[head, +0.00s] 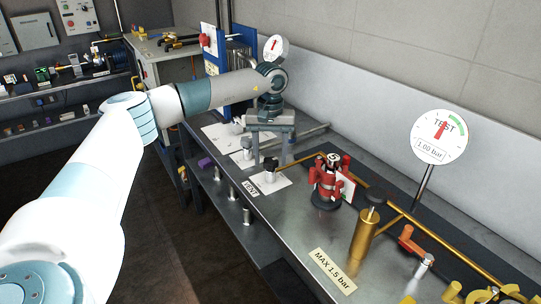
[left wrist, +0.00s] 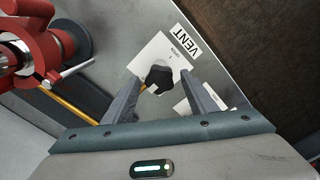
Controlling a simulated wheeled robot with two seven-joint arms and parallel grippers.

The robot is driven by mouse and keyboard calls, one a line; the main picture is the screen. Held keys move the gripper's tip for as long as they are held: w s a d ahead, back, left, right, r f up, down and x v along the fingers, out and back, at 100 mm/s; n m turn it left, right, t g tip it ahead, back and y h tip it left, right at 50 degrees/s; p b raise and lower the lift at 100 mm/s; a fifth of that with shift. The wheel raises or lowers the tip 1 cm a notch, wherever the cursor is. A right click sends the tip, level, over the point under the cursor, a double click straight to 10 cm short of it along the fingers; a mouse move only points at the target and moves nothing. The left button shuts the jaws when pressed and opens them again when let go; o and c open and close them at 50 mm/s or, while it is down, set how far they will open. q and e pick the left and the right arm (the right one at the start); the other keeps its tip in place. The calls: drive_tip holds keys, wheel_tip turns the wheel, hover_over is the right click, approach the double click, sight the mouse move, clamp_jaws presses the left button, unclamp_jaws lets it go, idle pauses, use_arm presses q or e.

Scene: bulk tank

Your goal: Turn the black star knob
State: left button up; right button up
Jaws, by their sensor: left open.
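The black star knob (head: 270,164) stands on a white card beside the VENT label on the steel bench. In the left wrist view the knob (left wrist: 158,78) lies between the fingertips, with the VENT label just beyond it. My left gripper (head: 270,156) is open and points down over the knob, one finger to each side. The wrist view shows the open fingers (left wrist: 161,76) with no clear contact. I cannot tell how far the tips are above the knob. My right gripper is out of view.
A red valve body (head: 327,180) stands right of the knob; it also shows in the wrist view (left wrist: 38,50). A brass cylinder (head: 365,235) and gauge (head: 440,136) are further right.

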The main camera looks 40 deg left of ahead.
use_arm(q)
drive_tip(key=shift+c, duration=0.3)
drive_tip(key=c, duration=1)
